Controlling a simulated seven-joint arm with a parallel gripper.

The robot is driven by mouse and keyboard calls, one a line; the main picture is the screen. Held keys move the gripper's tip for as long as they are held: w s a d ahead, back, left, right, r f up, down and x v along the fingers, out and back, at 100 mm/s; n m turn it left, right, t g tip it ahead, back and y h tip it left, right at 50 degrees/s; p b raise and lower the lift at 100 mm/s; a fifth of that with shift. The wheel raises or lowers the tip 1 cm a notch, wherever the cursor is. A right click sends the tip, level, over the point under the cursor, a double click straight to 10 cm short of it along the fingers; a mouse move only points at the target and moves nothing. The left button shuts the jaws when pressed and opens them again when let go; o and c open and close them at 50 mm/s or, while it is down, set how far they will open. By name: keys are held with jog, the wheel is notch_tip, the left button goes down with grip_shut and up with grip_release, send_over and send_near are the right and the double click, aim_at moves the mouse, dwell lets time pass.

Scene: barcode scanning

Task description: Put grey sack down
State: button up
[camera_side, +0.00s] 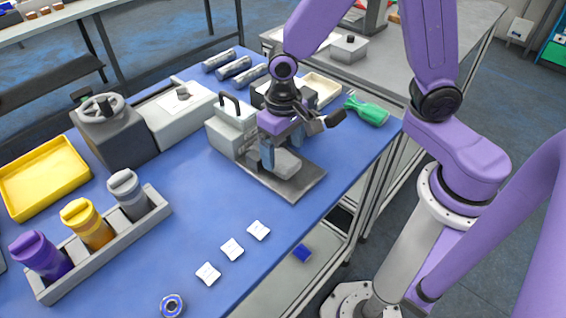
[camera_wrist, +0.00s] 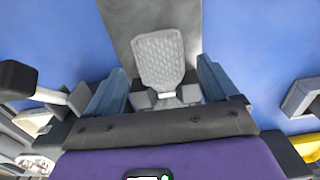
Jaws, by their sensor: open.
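The grey sack (camera_wrist: 160,58), pale with a quilted surface, appears to lie on a flat grey plate (camera_side: 307,187) in front of a boxy grey device (camera_side: 232,125). In the side view the sack (camera_side: 287,164) is partly hidden by my gripper. My gripper (camera_side: 282,148) is just above the plate with its blue fingers apart. In the wrist view the fingers of my gripper (camera_wrist: 162,88) stand on either side of the sack's near end, with gaps between. The plate also shows in the wrist view (camera_wrist: 122,22).
A rack (camera_side: 72,285) with purple, yellow and grey bottles stands at the left. A yellow tray (camera_side: 45,176) is behind it. White cards (camera_side: 232,249) and a tape roll (camera_side: 172,305) lie near the front edge.

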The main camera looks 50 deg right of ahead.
aim_at(283, 159)
jog(key=shift+f, duration=1.7)
jog(key=c, duration=1.3)
jog(key=shift+r, duration=0.15)
